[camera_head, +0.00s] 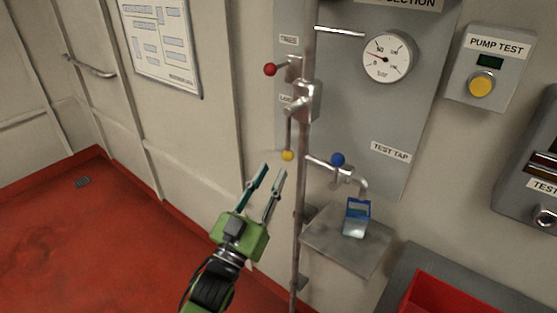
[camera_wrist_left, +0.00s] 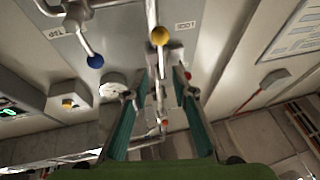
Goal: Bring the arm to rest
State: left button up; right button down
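My left gripper (camera_head: 267,181) is green with two slim fingers. It is open and empty, in front of the wall panel and below the yellow-knobbed lever (camera_head: 288,155). In the left wrist view the two fingers (camera_wrist_left: 157,100) stand apart, and the yellow knob (camera_wrist_left: 159,36) shows beyond them with nothing held between. My right gripper does not show in either view.
A vertical pipe (camera_head: 299,200) stands right of the gripper. A red-knobbed lever (camera_head: 270,69), a blue-knobbed tap (camera_head: 338,159) and a gauge (camera_head: 387,57) are on the panel. A small container (camera_head: 356,217) sits on a shelf (camera_head: 335,247). Open red floor (camera_head: 80,240) lies left.

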pick_arm(q)
jog(key=shift+s+a+f, duration=0.25)
jog(key=shift+s, duration=0.25)
